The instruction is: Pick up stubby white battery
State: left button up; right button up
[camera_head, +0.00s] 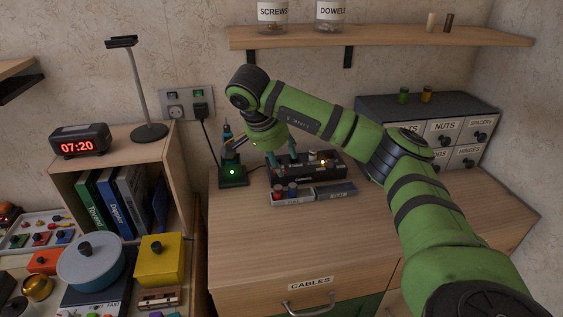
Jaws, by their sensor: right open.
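No stubby white battery shows clearly. A small pale thing (327,162) sits in the black holder (322,171) on the wooden cabinet, beside a warm light; it is too small to identify for sure. My right gripper (262,156) points down from the bent green arm, at the left end of the black holder. Its jaws are open, and I see nothing held between them. The gripper and arm hide part of the holder and the wall behind. My left gripper is not in view.
A grey tray (334,190) with red and blue cylinders lies in front of the holder. A dark stand with a green light (233,176) is close left. A drawer unit (447,131) stands back right; a shelf (390,38) is above. The cabinet's front top is clear.

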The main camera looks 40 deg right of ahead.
aim_at(312, 152)
jog(key=z, duration=1.5)
